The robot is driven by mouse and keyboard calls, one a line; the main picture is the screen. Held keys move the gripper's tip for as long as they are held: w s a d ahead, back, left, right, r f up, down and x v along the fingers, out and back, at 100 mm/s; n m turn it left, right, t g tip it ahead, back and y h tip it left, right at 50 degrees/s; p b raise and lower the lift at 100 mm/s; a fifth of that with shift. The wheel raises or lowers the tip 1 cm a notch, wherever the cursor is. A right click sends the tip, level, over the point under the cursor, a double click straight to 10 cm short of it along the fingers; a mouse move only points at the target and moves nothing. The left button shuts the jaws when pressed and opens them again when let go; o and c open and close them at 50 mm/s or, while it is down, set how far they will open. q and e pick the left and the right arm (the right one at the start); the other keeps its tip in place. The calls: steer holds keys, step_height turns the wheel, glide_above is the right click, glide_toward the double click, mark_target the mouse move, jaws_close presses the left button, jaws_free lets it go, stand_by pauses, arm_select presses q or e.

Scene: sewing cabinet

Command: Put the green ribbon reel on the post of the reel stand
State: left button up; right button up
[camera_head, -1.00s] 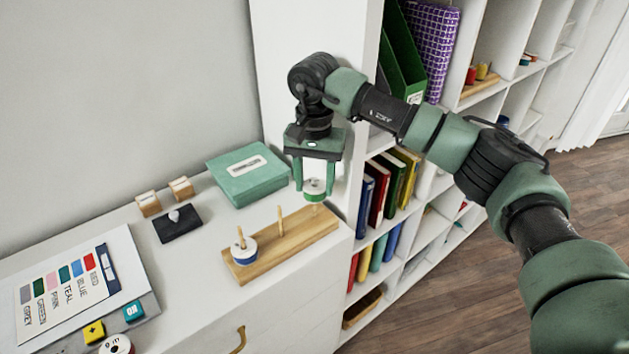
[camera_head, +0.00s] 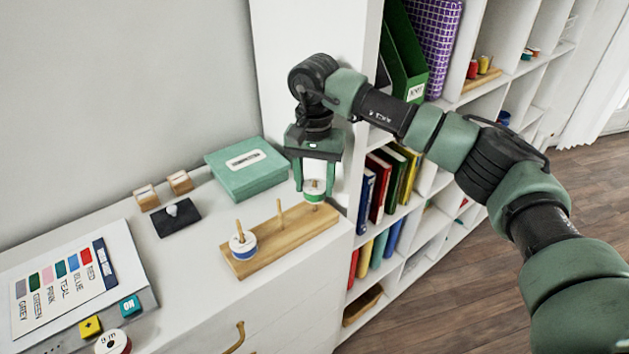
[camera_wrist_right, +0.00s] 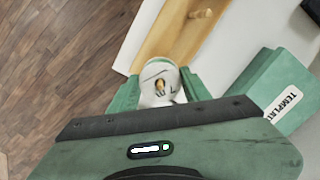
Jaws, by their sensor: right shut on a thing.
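The green ribbon reel (camera_head: 314,197) has white flanges with a green band. My right gripper (camera_head: 316,190) is shut on it at the right end of the wooden reel stand (camera_head: 262,253). The tip of the right post shows in the reel's hole, so the reel is around that post. In the right wrist view the reel (camera_wrist_right: 158,78) sits between the green fingers, with the wooden tip in its centre. The fingers partly hide the reel, and I cannot tell whether it touches the base. My left gripper is not in view.
A blue-banded reel (camera_head: 243,246) is on the left post; the middle post (camera_head: 280,214) is bare. A teal box (camera_head: 247,168) stands behind the stand. A dark block (camera_head: 175,220) and a colour chart (camera_head: 65,285) lie left. A bookshelf (camera_head: 440,112) stands right.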

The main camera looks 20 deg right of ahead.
steer(key=shift+f, duration=0.35)
steer(key=o, duration=1.4)
